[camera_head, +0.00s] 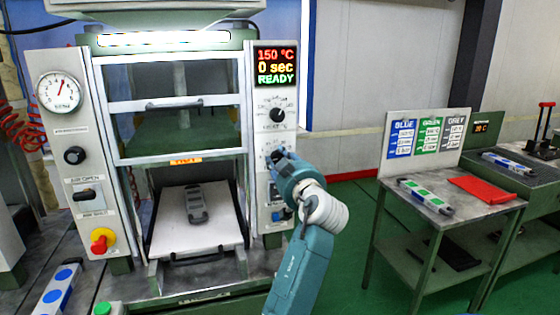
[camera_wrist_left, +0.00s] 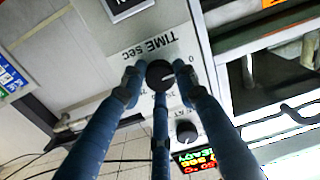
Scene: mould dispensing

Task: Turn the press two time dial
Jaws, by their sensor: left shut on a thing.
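The press (camera_head: 248,100) stands at the left with its display (camera_head: 276,67) reading 150 °C, 0 sec, READY. My left gripper (camera_head: 277,158) is at the right-hand panel, below the upper dial (camera_head: 277,115). In the left wrist view the black time dial (camera_wrist_left: 160,74), labelled TIME sec, has a white pointer mark. The blue fingers of my left gripper (camera_wrist_left: 160,85) are closed around this dial. The upper dial also shows in the wrist view (camera_wrist_left: 187,132). My right gripper is not in view.
A grey mould piece (camera_head: 196,203) lies on the white plate (camera_head: 165,240) in the press opening. At the left are a gauge (camera_head: 60,92) and a red knob (camera_head: 101,240).

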